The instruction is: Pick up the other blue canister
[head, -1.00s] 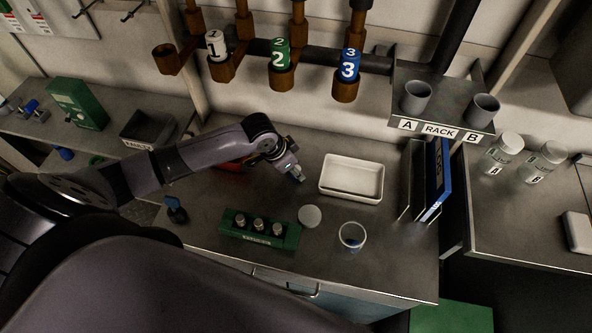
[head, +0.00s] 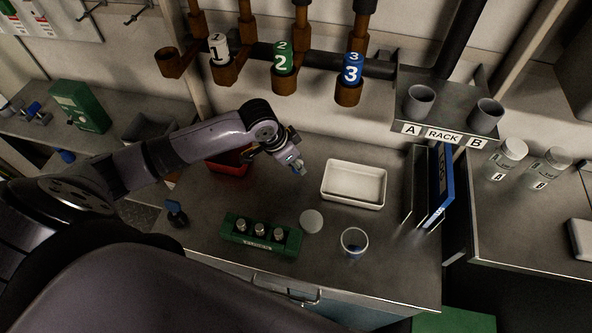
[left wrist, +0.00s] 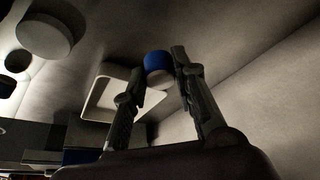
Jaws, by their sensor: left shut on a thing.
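My left gripper (head: 297,168) is above the bench behind the green block, left of the white tray. In the left wrist view its fingers (left wrist: 160,72) are shut on a canister with a blue part and a pale part (left wrist: 155,62). The held canister is hardly visible in the head view. A blue canister marked 3 (head: 352,68) sits in a brown pipe holder at the back. A small blue-topped thing (head: 66,156) is on the left side table. My right gripper is in neither view.
A red bin (head: 228,170) is behind my arm. Rack cups A and B (head: 420,98) are at upper right.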

